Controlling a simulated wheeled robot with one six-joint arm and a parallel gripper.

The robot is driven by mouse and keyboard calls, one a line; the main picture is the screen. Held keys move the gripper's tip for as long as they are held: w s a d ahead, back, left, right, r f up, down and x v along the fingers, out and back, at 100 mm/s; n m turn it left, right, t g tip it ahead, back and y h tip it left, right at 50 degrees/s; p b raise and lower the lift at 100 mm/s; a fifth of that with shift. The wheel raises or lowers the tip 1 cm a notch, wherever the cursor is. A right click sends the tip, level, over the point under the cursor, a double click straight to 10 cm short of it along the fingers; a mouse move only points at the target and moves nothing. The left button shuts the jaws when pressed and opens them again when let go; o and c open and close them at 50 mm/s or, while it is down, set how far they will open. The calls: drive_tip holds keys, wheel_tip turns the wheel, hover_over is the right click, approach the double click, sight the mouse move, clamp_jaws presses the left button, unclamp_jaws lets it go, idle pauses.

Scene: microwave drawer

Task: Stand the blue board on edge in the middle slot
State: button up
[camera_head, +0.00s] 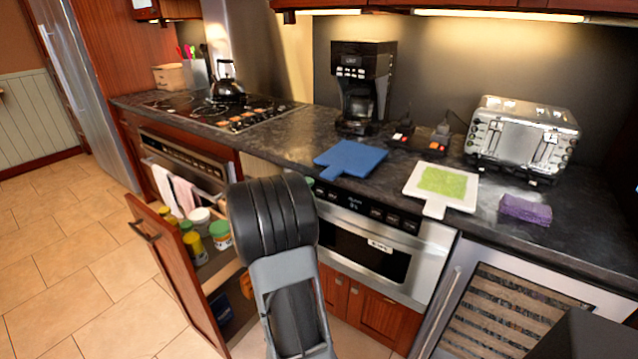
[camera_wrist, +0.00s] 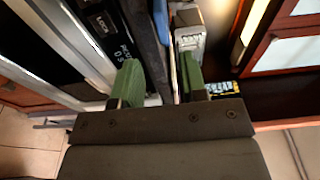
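The blue board (camera_head: 352,158) lies flat on the dark countertop, its handle pointing to the front edge. In the wrist view a thin blue strip (camera_wrist: 173,72), apparently the board seen edge-on, shows between my green fingers. My gripper (camera_wrist: 158,72) is open, with a finger on each side of the counter edge and this strip, and a gap beside them. I cannot tell whether either finger touches the board. In the head view my arm hides most of the gripper; a bit of green shows by the board's handle. I cannot make out the middle slot in either view.
A pulled-out drawer (camera_head: 172,272) with several jars stands left of my arm. A microwave (camera_head: 385,245) is below.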

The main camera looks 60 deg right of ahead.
drive_tip(key=w+a+r+n+t+y, duration=0.2)
drive_tip(key=w+a+n+t+y, duration=0.4)
drive_tip(key=w+a+n+t, duration=0.85)
drive_tip(key=s+a+f+n+y, duration=0.1)
drive_tip(key=s+a+n+y, duration=0.1)
drive_tip(key=a+n+y, duration=0.95)
drive_tip(key=s+a+f+n+g, duration=0.35)
drive_tip(key=s+a, duration=0.25)
drive_tip(key=a, duration=0.5)
drive_tip(key=s+a+f+n+g, duration=0.2)
drive_tip(key=s+n+g, duration=0.3)
drive_tip(key=s+n, duration=0.3)
drive_tip(key=s, duration=0.4)
drive_tip(key=shift+s+a+p, duration=0.15)
drive_tip(key=shift+a+p, duration=0.15)
drive_tip(key=shift+o, duration=0.4)
wheel_tip(320, 180, up, 14)
drive_tip(key=p, duration=1.3)
drive_tip(key=shift+s+a, duration=0.25)
drive_tip(key=shift+f+n, duration=0.2)
drive_tip(key=shift+n, duration=0.05)
